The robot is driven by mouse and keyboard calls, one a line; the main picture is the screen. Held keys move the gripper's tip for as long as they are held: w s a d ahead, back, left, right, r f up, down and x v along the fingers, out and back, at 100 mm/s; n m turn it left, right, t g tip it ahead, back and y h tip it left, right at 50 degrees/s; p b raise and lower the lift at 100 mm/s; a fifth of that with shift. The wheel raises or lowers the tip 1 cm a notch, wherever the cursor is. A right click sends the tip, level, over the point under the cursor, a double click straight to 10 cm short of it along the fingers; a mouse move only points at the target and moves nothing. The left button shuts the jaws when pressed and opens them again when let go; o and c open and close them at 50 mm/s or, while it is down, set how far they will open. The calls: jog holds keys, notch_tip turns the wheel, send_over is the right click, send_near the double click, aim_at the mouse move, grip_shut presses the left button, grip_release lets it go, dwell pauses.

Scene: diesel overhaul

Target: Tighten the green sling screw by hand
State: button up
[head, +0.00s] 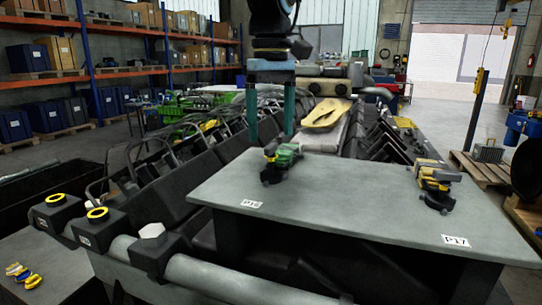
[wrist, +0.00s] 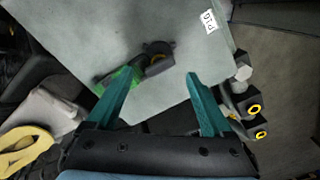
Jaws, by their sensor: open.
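The green sling screw (head: 287,153), a green part with a dark base and a small brass-coloured end, sits on the grey plate (head: 330,190) near the label P16. In the wrist view the green part (wrist: 114,84) lies near the left fingertip, partly hidden by that finger. Its dark round end (wrist: 157,50) shows beyond the gap between the fingers. My gripper (head: 270,138) is open, with two teal fingers pointing down over the plate's far edge, beside the green screw. In the wrist view nothing shows held between the fingertips (wrist: 161,76).
A yellow screw (head: 436,178) stands at the plate's right by label P17. A yellow part (head: 326,114) lies on a pale surface behind. Dark blocks with yellow rings (head: 97,214) and a pale hex nut (head: 152,231) line a pipe at front left. The plate's middle is clear.

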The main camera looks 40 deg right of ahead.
jog(key=n+b, duration=0.2)
jog(key=n, duration=0.5)
jog(key=shift+f+b, duration=0.15)
jog(key=shift+b, duration=0.15)
jog(key=n+b, duration=0.1)
jog(key=n, duration=0.3)
jog(key=shift+b, duration=0.35)
jog(key=n+b, duration=0.1)
jog(key=n, duration=0.3)
jog(key=shift+n+b, duration=0.4)
jog(key=shift+r+n+p, duration=0.3)
jog(key=shift+n+p, duration=0.25)
jog(key=shift+n, duration=0.15)
jog(key=n+p, duration=0.1)
jog(key=n, duration=0.1)
jog(key=shift+s+n, duration=0.1)
jog(key=shift+n, duration=0.3)
jog(key=n+p, duration=0.1)
jog(key=n, duration=0.1)
jog(key=shift+n, duration=0.4)
jog(key=shift+d+f+n+p, duration=0.1)
jog(key=shift+f+n+p, duration=0.05)
jog(key=shift+n+p, duration=0.2)
jog(key=shift+n+p, duration=0.25)
jog(key=shift+p, duration=0.1)
